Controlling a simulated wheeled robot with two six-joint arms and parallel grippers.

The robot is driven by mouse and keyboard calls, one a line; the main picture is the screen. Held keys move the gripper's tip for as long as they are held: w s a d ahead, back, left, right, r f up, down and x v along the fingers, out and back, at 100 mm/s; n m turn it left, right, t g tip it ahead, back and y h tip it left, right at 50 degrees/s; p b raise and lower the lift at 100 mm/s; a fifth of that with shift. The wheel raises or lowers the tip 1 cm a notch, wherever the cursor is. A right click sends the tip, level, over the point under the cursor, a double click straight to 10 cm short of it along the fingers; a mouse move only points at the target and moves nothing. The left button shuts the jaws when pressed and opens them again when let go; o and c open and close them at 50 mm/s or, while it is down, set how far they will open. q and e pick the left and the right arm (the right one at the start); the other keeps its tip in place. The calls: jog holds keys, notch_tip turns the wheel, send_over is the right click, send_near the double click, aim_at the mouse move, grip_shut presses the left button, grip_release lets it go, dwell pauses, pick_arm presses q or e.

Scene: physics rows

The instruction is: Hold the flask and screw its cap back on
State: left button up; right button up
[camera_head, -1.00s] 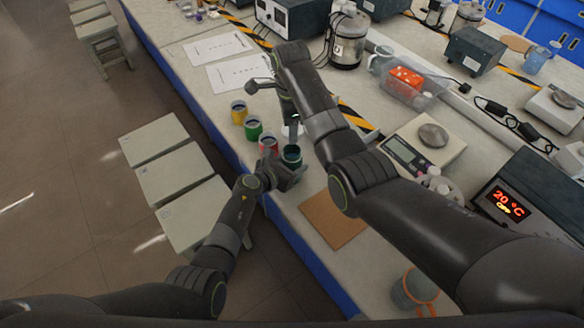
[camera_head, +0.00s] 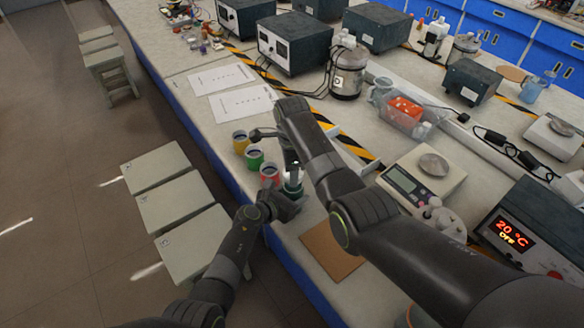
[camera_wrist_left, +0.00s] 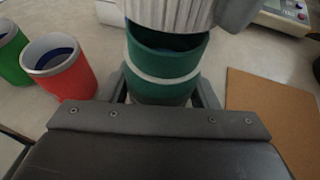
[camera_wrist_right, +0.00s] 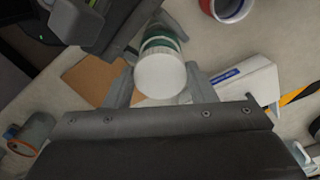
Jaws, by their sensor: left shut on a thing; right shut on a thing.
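The flask (camera_wrist_left: 165,72) is dark green with a white band and stands upright at the bench's front edge. My left gripper (camera_head: 284,205) is shut around its side; its fingers also show in the left wrist view (camera_wrist_left: 163,95). The cap (camera_wrist_right: 160,77) is white, with ribbed sides in the left wrist view (camera_wrist_left: 172,12). My right gripper (camera_wrist_right: 158,90) is shut on the cap and holds it over the flask's mouth. The flask's inner wall shows below the cap's edge at the near side. Whether the threads touch cannot be told.
Red (camera_head: 270,174), green (camera_head: 254,157) and yellow (camera_head: 240,142) cups stand in a row beside the flask. A brown mat (camera_head: 330,252) lies to the right. A scale (camera_head: 420,178) stands farther right. Papers (camera_head: 243,103) lie behind the cups.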

aim_at(293, 195)
jog(key=shift+f, duration=0.15)
jog(key=shift+f, duration=0.75)
jog(key=shift+f, duration=0.6)
jog(key=m, duration=1.3)
jog(key=shift+w+m, duration=0.2)
jog(key=shift+m, duration=0.2)
jog(key=o, duration=0.9)
jog(key=shift+o, duration=0.2)
